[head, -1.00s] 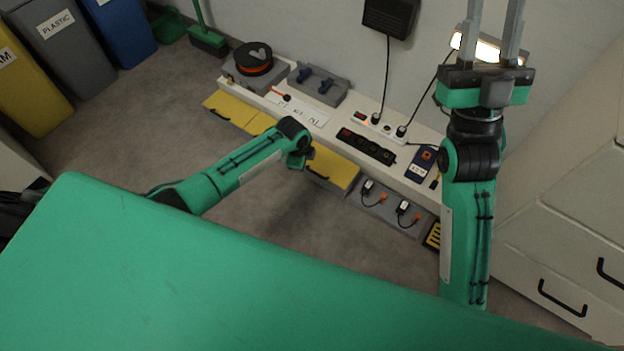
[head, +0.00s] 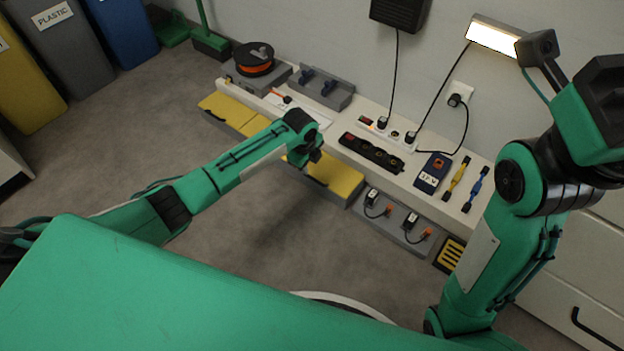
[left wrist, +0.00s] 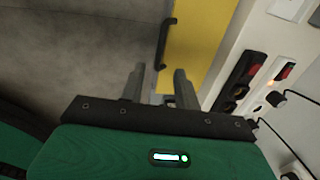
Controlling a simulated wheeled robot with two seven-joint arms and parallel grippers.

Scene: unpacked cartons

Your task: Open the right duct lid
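The right duct lid (head: 343,182) is a yellow panel along the front of the white bench, with a dark bar handle near its front edge. It looks shut. My left gripper (head: 308,160) is over the left end of this lid in the head view, and its fingers are hard to make out there. In the left wrist view my left gripper (left wrist: 159,78) is open and empty, its two grey fingers apart. The black handle (left wrist: 164,44) and yellow lid (left wrist: 197,40) lie just beyond the fingertips. My right arm is at the right edge; its gripper is out of view.
Other yellow lids (head: 228,110) lie to the left. A grey tray (head: 398,222) with plugs adjoins the right lid. Floor in front is clear.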

